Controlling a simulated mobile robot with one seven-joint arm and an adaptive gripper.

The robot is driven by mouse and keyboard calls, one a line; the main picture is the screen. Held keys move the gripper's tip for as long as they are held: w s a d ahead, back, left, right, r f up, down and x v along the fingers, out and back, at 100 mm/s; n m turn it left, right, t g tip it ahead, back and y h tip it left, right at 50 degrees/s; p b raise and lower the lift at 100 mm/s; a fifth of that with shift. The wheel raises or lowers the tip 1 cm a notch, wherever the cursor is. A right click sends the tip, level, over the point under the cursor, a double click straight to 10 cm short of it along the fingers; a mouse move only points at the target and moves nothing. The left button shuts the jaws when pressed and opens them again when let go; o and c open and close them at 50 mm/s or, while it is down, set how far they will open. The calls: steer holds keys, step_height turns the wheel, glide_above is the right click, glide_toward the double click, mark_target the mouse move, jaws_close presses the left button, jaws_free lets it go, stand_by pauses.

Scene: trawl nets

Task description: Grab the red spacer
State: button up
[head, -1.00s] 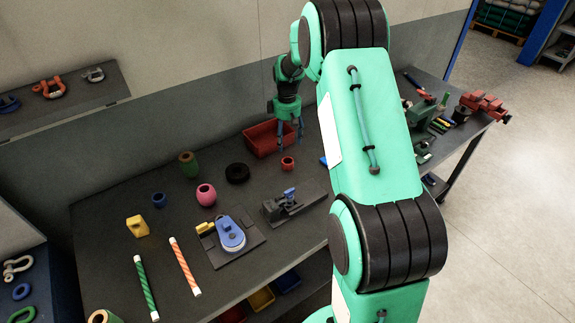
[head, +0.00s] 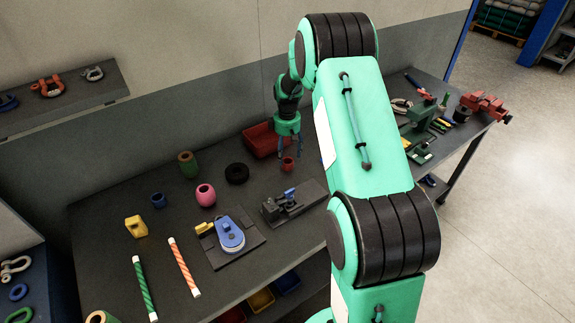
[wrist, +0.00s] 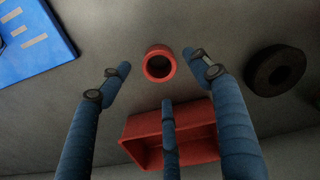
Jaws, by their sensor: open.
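The red spacer (head: 288,163) is a short hollow ring that stands on the dark bench, in front of the red bin. In the wrist view the red spacer (wrist: 159,64) lies between and just beyond the fingertips, with its round hole facing the camera. My gripper (head: 288,150) is above the bench right by the spacer, pointing down. In the wrist view my gripper (wrist: 160,78) shows blue fingers spread apart, with nothing held between them. I cannot tell the exact height of the fingertips over the spacer.
A red bin (head: 259,141) sits behind the spacer. A black ring (head: 237,173) lies to its left, also in the wrist view (wrist: 275,71). A grey clamp fixture (head: 292,203) stands in front. A blue flat object (wrist: 35,40) lies at the wrist view's upper left.

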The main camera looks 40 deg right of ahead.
mark_target(288, 162)
steer(key=shift+s+f+b, duration=0.2)
steer(key=shift+f+b, duration=0.35)
steer(key=shift+f, duration=2)
steer(key=c, duration=1.2)
